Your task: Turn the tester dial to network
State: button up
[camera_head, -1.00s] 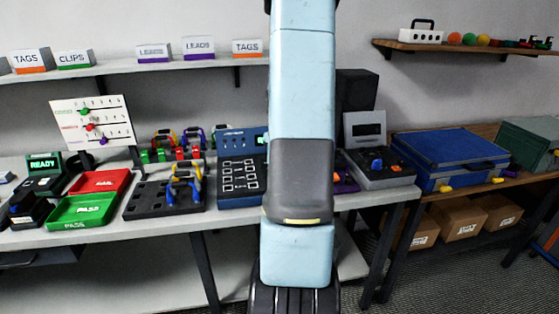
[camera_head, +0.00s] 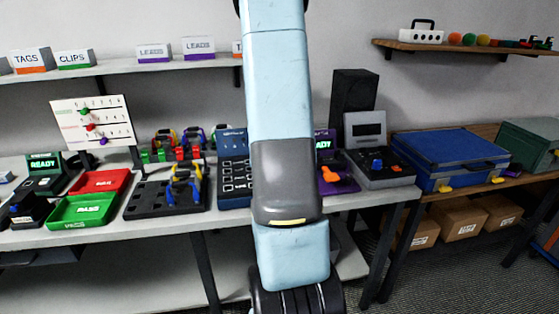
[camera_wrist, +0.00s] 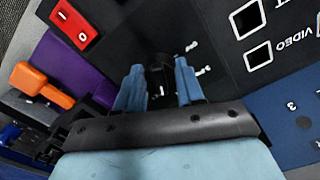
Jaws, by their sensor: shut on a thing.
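In the wrist view, my gripper (camera_wrist: 159,82) has its two light blue fingers on either side of a black dial (camera_wrist: 160,68), shut on it. The dial stands on the dark face of the tester (camera_wrist: 225,78). Small white marks lie to the right of the dial, too small to read. Ports, one labelled VIDEO, are at the upper right. In the head view, the blue tester (camera_head: 222,198) is partly hidden by my arm. The dial and my gripper are hidden there, so the dial's setting cannot be told.
A red rocker switch (camera_wrist: 76,26) is close to the dial. A purple device (camera_wrist: 85,68) with an orange handle (camera_wrist: 40,86) stands beside the tester. Left of the tester is a black rack (camera_head: 150,201) with pliers; right is a grey case (camera_head: 395,178) with a blue knob.

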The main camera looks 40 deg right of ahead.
jog(key=shift+m, duration=1.7)
jog(key=o, duration=1)
jog(key=shift+o, duration=0.2)
jog(key=shift+r, duration=0.1)
notch_tip(320, 180, up, 14)
jog(key=shift+f, duration=0.25)
